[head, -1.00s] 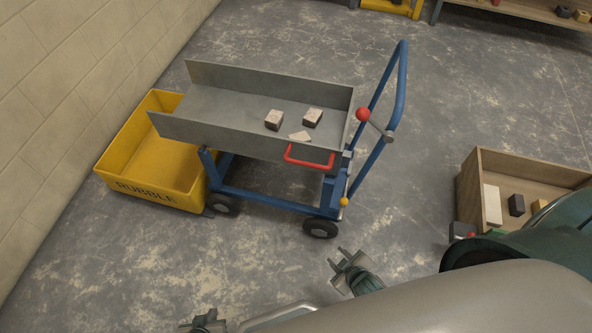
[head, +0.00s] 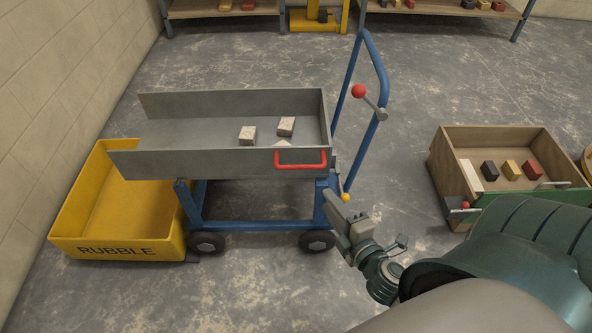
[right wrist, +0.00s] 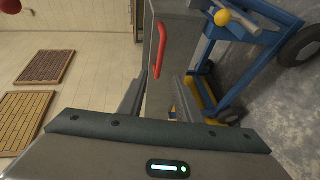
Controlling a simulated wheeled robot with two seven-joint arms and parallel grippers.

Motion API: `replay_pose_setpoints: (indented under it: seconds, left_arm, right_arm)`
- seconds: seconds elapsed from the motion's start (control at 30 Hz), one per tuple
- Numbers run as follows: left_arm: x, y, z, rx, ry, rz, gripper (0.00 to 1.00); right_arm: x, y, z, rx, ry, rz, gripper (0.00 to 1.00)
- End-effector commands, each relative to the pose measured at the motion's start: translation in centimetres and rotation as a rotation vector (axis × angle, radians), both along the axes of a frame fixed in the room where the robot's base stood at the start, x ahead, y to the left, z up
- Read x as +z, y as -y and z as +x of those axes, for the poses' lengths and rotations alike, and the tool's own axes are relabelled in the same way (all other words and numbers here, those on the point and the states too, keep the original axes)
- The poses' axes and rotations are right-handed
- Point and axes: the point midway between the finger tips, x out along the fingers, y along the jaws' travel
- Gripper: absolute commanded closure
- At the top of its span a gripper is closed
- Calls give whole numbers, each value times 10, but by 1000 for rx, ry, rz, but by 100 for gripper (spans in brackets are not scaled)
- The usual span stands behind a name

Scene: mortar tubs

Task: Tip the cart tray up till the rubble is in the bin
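The grey cart tray (head: 190,163) lies about level on a blue wheeled frame, its open left end over the yellow bin's right side. Three pale rubble pieces (head: 247,135) lie in its right half, one partly hidden by the near wall. A red handle (head: 301,159) sits on that wall. The yellow bin (head: 118,250), marked RUBBLE, stands on the floor and looks empty where visible. My right gripper (head: 342,210) is just below and right of the handle, apart from it. In the right wrist view its fingers (right wrist: 158,98) are open, with the red handle (right wrist: 160,48) ahead. My left gripper is out of view.
A red-knobbed lever (head: 358,91) is on the blue push bar, and a yellow knob (head: 345,197) is close to my right gripper. A wooden crate (head: 440,160) with several blocks stands at right. Shelves (head: 450,10) line the back. Floor between cart and crate is clear.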

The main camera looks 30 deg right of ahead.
Motion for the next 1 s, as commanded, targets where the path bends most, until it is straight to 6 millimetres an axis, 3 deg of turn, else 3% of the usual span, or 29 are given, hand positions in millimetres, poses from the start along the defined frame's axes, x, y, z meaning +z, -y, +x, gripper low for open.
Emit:
replay_pose_setpoints:
  seconds: [0.27,0.47,1.0]
  left_arm:
    - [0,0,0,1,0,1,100]
    - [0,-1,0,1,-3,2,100]
    - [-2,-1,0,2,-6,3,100]
  right_arm:
    - [-1,0,3,0,0,2,69]
    - [-3,2,17,1,1,2,69]
    - [-19,14,96,1,0,2,69]
